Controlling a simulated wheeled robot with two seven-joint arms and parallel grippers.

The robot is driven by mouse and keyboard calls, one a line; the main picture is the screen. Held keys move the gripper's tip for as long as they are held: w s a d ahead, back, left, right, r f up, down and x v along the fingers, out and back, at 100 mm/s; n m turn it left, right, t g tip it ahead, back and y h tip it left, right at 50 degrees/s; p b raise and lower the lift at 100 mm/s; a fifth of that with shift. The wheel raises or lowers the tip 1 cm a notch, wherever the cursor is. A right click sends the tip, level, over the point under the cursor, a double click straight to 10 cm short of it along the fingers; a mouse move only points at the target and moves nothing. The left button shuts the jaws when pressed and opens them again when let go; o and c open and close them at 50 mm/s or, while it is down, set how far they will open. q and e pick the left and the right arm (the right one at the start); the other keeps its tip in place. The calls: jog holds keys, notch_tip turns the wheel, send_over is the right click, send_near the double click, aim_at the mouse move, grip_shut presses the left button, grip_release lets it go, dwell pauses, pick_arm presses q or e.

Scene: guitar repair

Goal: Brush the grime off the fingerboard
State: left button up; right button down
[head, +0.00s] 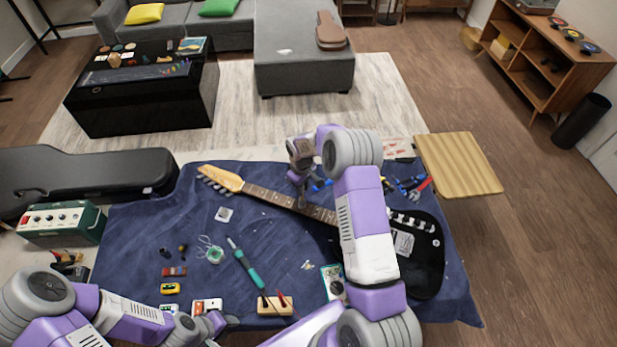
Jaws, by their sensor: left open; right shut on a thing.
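The electric guitar lies on the blue cloth (135,235), its pale headstock (222,179) at the left and its black body (428,262) at the right. The brown fingerboard (268,195) runs between them; my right arm covers its body end. My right gripper (300,187) is over the middle of the fingerboard, shut on a small dark thing that looks like a brush. Most of that thing is hidden, and I cannot tell whether it touches the frets. My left gripper (212,325) is open and low at the front edge, near a small white-and-red box (207,305).
Blue-handled tools (320,185) lie just behind the neck, and pliers (410,185) lie at the right. A teal-handled tool (246,265), a wire coil (213,254) and small boxes lie in front. A black case (90,172) and green amplifier (62,222) stand left.

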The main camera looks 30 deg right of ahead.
jog(key=shift+s+d, duration=0.3)
jog(key=shift+s, duration=0.1)
pick_arm(q)
jog(key=shift+s+r+p, duration=0.15)
jog(key=shift+r+p, duration=0.8)
jog(key=shift+s+r+p, duration=0.15)
jog(key=shift+r+p, duration=0.75)
pick_arm(e)
notch_tip(320, 180, up, 8)
jog(key=shift+s, duration=0.1)
